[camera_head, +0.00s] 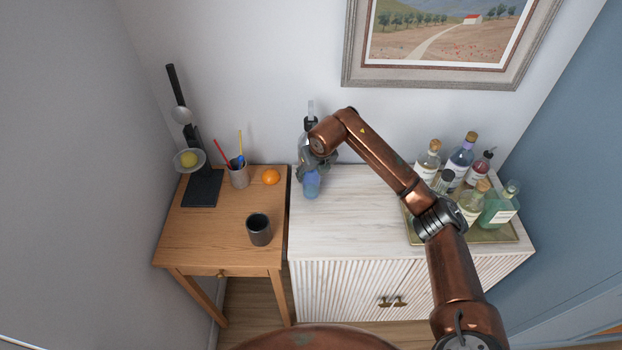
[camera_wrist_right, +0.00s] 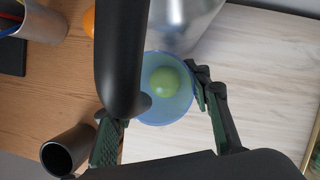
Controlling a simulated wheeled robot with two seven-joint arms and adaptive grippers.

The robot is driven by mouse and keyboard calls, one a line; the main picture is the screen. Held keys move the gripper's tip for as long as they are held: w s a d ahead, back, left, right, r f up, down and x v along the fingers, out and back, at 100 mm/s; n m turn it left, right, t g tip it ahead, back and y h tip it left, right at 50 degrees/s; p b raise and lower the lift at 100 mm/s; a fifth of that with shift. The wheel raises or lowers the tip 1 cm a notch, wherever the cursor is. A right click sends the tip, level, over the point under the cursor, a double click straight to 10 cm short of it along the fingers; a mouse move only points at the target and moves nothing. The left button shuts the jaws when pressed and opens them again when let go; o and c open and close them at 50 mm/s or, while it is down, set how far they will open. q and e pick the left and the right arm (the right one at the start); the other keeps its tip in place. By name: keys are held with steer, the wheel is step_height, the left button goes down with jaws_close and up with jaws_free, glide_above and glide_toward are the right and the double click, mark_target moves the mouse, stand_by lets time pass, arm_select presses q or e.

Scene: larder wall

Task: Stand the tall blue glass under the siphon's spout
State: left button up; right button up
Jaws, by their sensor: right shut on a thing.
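The tall blue glass (camera_head: 311,187) stands upright at the left end of the white cabinet top, just in front of the siphon (camera_head: 302,141). In the right wrist view I look into the glass (camera_wrist_right: 177,112), with a round green thing inside. My right gripper (camera_head: 317,166) is shut on the glass, with a finger on either side (camera_wrist_right: 160,115). The siphon's silver body (camera_wrist_right: 184,22) is close behind the glass. A dark rounded part, seemingly the siphon's spout, overlaps the glass rim from above. Whether the glass touches the cabinet is hard to tell. My left gripper is out of view.
A tray (camera_head: 497,236) of several bottles stands at the cabinet's right. The cabinet's middle is clear.

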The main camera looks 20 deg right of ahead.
step_height(320, 180, down, 3)
steer(key=shift+r, duration=0.2)
steer(key=o, duration=1.4)
steer(key=shift+s+f, duration=0.1)
steer(key=shift+o, duration=0.2)
steer(key=v, duration=1.2)
